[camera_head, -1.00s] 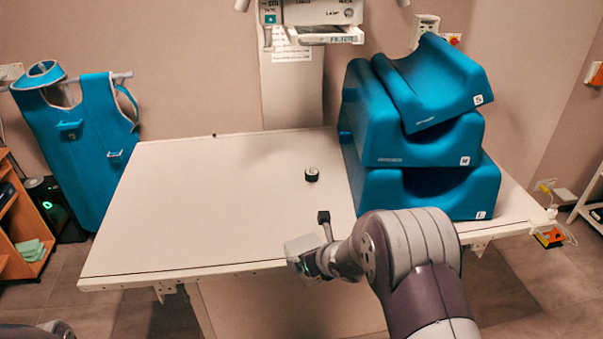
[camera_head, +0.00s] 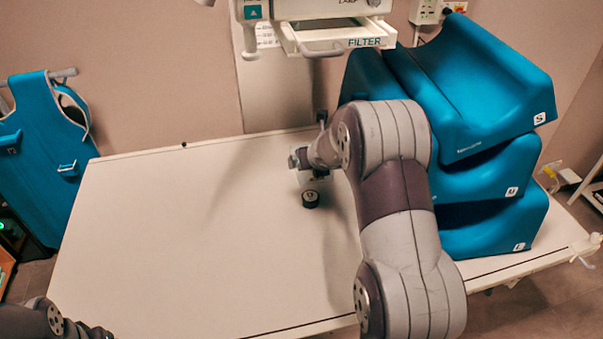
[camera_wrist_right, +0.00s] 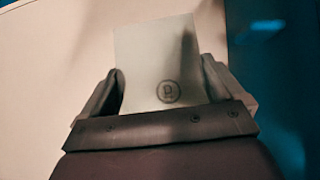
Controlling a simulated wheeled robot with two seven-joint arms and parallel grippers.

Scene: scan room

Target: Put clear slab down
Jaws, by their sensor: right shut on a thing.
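The clear slab (camera_wrist_right: 150,55) is a pale, squarish plate with a small circled mark near its lower edge in the right wrist view. My right gripper (camera_wrist_right: 162,88) is shut on it, one finger at each side. In the head view the right gripper (camera_head: 303,162) is over the far middle of the table (camera_head: 200,240), and only a small pale part of the slab (camera_head: 305,177) shows below it. I cannot tell whether the slab touches the table. My left gripper is out of view.
Stacked blue foam supports (camera_head: 480,170) stand on the table to the right. A machine with a filter tray (camera_head: 335,35) hangs above the back edge. The table's left half is clear.

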